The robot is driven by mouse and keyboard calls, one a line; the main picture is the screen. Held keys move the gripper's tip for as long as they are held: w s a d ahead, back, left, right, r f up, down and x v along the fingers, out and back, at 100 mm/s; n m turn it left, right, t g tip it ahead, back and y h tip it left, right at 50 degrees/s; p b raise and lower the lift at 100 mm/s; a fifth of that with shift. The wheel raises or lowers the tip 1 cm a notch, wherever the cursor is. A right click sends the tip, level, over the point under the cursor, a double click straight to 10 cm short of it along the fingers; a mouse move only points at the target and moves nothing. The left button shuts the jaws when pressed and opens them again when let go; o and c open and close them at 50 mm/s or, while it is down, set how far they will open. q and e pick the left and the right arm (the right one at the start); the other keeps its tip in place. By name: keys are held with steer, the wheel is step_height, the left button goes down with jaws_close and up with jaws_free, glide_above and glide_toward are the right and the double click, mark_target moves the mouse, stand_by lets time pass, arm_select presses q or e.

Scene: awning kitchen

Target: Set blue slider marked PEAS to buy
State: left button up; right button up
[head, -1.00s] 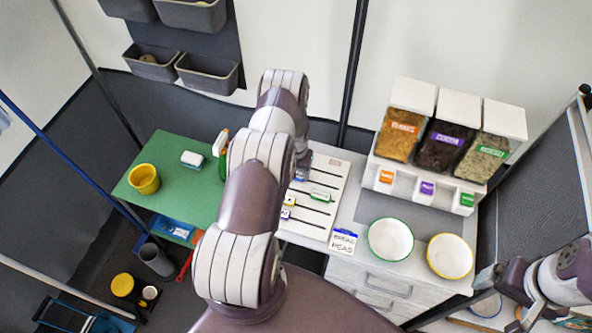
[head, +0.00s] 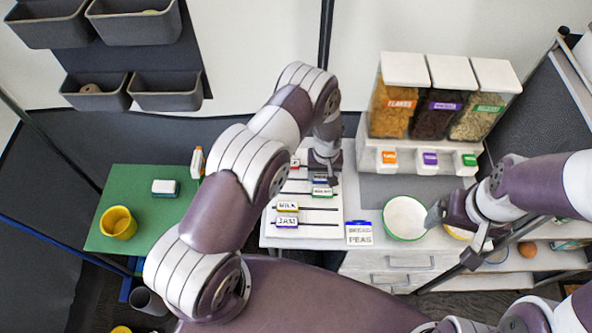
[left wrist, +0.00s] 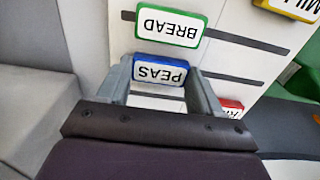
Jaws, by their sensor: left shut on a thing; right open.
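The white slider board (head: 325,230) lies on the counter, with several coloured sliders in dark slots. The blue PEAS slider (left wrist: 160,70) sits between the fingers of my left gripper (left wrist: 158,76), which is shut on it. In the head view the blue slider (head: 320,181) shows below my left gripper (head: 323,172), on the right part of its slot, roughly in line with the green BREAD slider (head: 322,192). The yellow MILK (head: 287,206), JAM (head: 286,222) and red (head: 295,163) sliders sit further left. My right gripper (head: 452,236) is open and empty near the bowls.
A card reading BREAD and PEAS (head: 359,235) stands by the board's lower right corner. A green-rimmed bowl (head: 404,216) is right of it; a yellow-rimmed bowl is mostly hidden by my right gripper. The cereal dispenser (head: 430,160) stands behind. The green table (head: 150,220) is at left.

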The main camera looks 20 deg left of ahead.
mark_target(325, 177)
arm_select(q)
steer(key=shift+w+d+r, duration=0.1)
steer(key=o, duration=1.5)
steer(key=shift+d, duration=0.1)
steer(key=shift+o, duration=0.2)
step_height(325, 177, up, 13)
steer(key=b, duration=0.3)
steer(key=shift+d, duration=0.1)
